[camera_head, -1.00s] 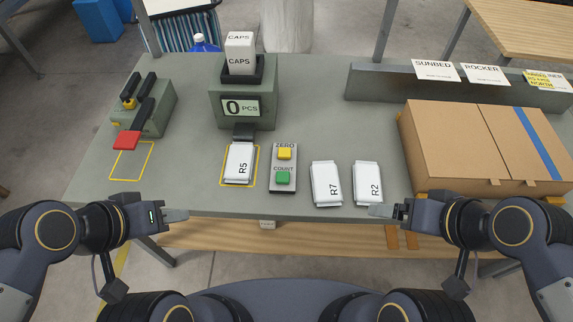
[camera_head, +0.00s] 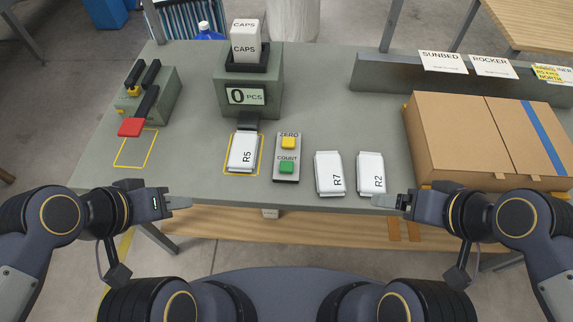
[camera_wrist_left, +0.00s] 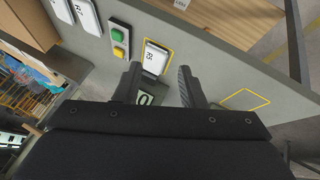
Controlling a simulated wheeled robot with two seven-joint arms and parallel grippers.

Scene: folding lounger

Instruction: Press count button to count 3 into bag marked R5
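The bag marked R5 (camera_head: 241,153) stands inside a yellow outline under the counter's spout; it also shows in the left wrist view (camera_wrist_left: 156,56). The counter (camera_head: 268,105) reads 0 PCS. Right of the bag is a grey button panel with a green COUNT button (camera_head: 287,167) below a yellow ZERO button (camera_head: 289,143). My left gripper (camera_head: 180,202) is open and empty near the table's front edge, apart from the panel. My right gripper (camera_head: 385,200) is at the front edge below bag R2; its opening is unclear.
Bags R7 (camera_head: 330,173) and R2 (camera_head: 371,173) stand right of the panel. A cardboard box (camera_head: 470,140) fills the right side. A device with a red lever plate (camera_head: 131,127) stands at the left, beside an empty yellow outline (camera_head: 136,150). A CAPS container (camera_head: 245,50) tops the counter.

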